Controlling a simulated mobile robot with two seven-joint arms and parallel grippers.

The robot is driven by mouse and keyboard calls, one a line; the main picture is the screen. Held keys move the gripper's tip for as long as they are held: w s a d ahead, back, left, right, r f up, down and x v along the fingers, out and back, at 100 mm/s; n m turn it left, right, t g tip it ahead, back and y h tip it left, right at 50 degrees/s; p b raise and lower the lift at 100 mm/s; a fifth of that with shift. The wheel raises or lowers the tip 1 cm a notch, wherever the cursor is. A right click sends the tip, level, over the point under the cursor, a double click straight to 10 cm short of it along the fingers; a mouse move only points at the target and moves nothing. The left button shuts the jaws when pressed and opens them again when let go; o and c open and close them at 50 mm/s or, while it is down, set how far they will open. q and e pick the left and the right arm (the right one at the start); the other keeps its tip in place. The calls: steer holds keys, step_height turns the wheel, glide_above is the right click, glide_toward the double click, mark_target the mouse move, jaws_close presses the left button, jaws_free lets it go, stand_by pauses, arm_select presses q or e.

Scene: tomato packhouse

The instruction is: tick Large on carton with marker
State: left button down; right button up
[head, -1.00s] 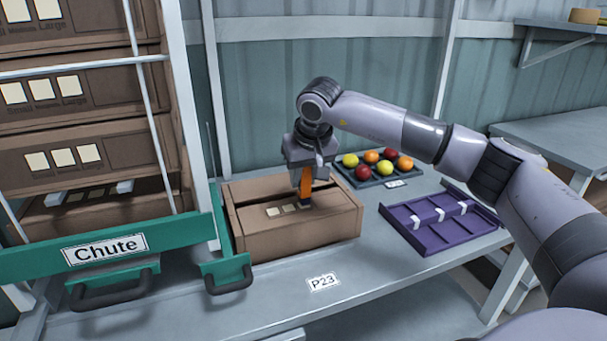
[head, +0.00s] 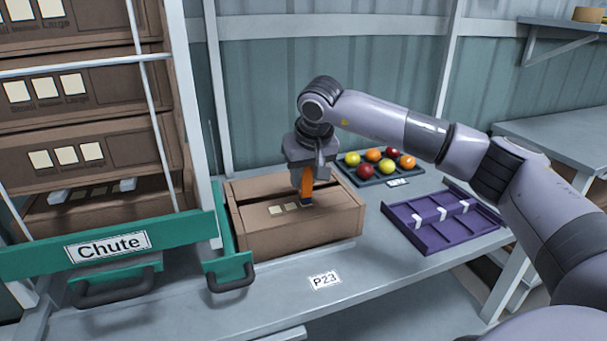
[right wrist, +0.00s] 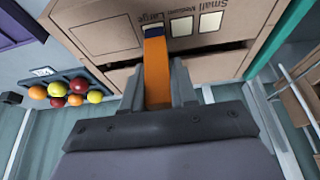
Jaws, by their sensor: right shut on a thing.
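The brown carton (head: 300,238) stands on the bench, with a row of pale tick squares on its top. In the right wrist view the carton (right wrist: 118,72) shows the printed words Small, Medium and Large beside the squares. My right gripper (head: 308,178) is shut on an orange marker (right wrist: 157,72), which points down at the carton. The marker's dark tip is at the square beside Large and covers most of it. Whether it touches is hard to tell. The Small square (right wrist: 210,22) and Medium square (right wrist: 181,26) look unmarked. My left gripper is out of view.
A tray of tomatoes (head: 397,181) stands behind the carton, and a purple tray (head: 424,243) lies to its right. A green Chute rail (head: 40,258) and stacked cartons (head: 110,147) are at the left. The bench by the P23 label (head: 324,281) is clear.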

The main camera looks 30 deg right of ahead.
step_height(320, 180, up, 6)
steer(key=p, duration=0.5)
steer(key=shift+r+p, duration=0.1)
steer(key=shift+p, duration=0.2)
stand_by(0.4)
